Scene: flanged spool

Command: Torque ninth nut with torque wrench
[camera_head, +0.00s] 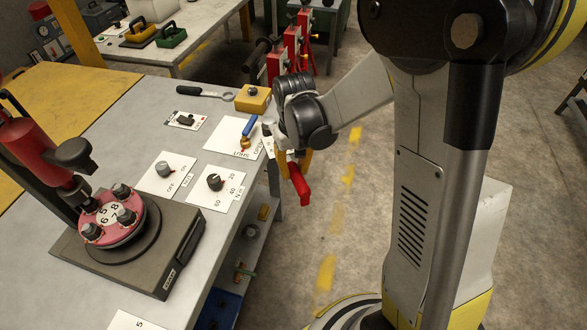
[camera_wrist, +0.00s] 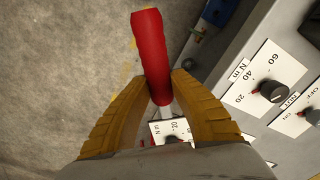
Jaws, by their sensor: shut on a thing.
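My gripper (camera_head: 296,165) is at the right, beyond the table's edge, over the floor aisle. Its yellow fingers are shut on a red-handled tool, probably the torque wrench (camera_head: 299,182). In the wrist view the red handle (camera_wrist: 152,45) sticks out between the fingertips (camera_wrist: 161,85); the tool's working end is hidden. A small white plate with "20" (camera_wrist: 180,126) shows below the fingers. The pink-red flange (camera_head: 107,236) sits on a grey-black base at the left, with several dark nuts (camera_head: 126,216) around a white disc numbered 5 to 8. My gripper is well away from it.
A red clamp-like device (camera_head: 40,150) stands over the flange. Open floor (camera_head: 330,240) lies right of the table.

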